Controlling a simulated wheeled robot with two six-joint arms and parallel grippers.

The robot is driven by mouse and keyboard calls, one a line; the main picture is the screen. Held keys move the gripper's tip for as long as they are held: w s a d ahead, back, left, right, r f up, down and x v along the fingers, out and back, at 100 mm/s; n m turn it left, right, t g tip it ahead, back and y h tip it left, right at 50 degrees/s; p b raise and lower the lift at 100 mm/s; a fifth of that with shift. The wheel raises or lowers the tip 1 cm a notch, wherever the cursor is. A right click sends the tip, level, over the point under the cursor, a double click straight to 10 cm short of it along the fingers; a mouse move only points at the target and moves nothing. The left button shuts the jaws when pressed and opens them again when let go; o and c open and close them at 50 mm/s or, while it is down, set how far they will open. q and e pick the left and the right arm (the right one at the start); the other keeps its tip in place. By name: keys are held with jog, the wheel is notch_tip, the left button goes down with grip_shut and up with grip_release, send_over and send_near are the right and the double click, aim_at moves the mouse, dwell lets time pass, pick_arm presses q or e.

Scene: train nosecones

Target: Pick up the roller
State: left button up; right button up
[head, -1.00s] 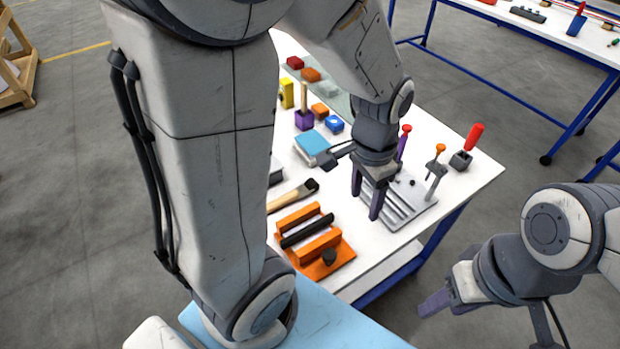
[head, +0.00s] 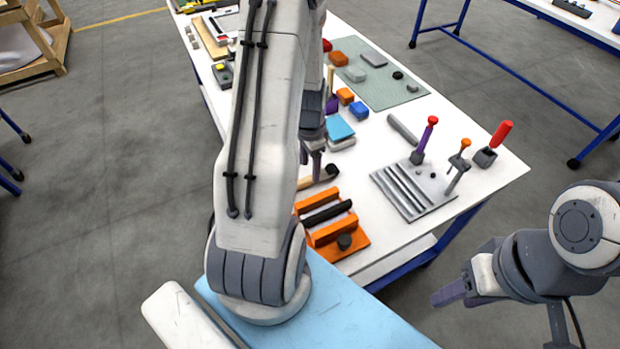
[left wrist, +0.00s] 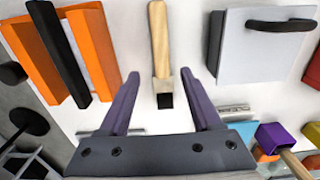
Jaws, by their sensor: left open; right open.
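A tool with a pale wooden handle (head: 306,184) and a dark end lies on the white table; it looks like the roller, though I cannot be sure. My right gripper (head: 462,292) is open and empty, off the table's front right side.
An orange cradle (head: 357,239) with a black bar stands nearest me. A blue-topped block (head: 340,129) lies behind the tool. A slotted grey plate (head: 408,192) and several upright handled tools stand right. A grey-green mat (head: 400,92) with small blocks lies farther back.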

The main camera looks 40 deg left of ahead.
aim_at(310, 177)
pick_arm(q)
jog(key=shift+w+a+f+p, duration=0.1)
jog(key=shift+f+p, duration=0.25)
jog(key=shift+f, duration=0.9)
jog(key=shift+a+f+p, duration=0.1)
jog(key=shift+f+p, duration=0.2)
jog(key=shift+f, duration=0.95)
grip_shut()
